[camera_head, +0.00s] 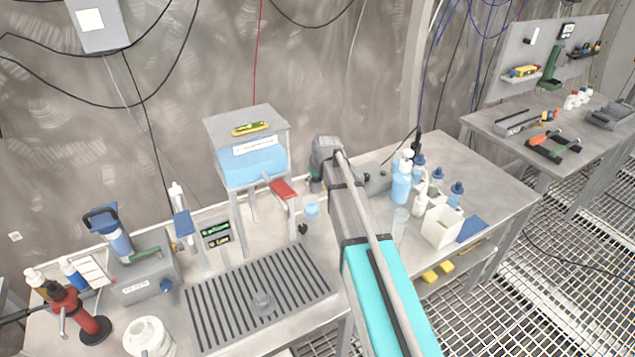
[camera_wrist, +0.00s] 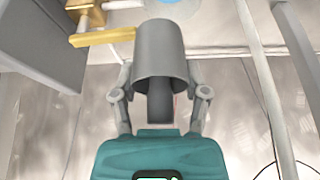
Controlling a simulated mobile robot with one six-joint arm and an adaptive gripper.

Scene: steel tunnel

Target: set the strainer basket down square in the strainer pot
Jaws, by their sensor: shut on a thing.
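My gripper (camera_wrist: 160,75) is shut on a smooth grey cup-shaped piece (camera_wrist: 158,42), which I take to be the strainer basket. In the head view my arm and wrist (camera_head: 328,150) reach over the bench beside the blue-filled tank, and the fingers and basket cannot be made out. No strainer pot is clearly identifiable. A white round pot (camera_head: 150,338) stands at the front left, but I cannot tell whether it is the one.
A brass fitting (camera_wrist: 88,22) is close to the basket at upper left in the wrist view. The tank (camera_head: 247,150) stands on legs behind a slatted drain grate (camera_head: 235,300) with a clear cup on it. Bottles (camera_head: 402,182) and a white box (camera_head: 441,227) stand right of my arm.

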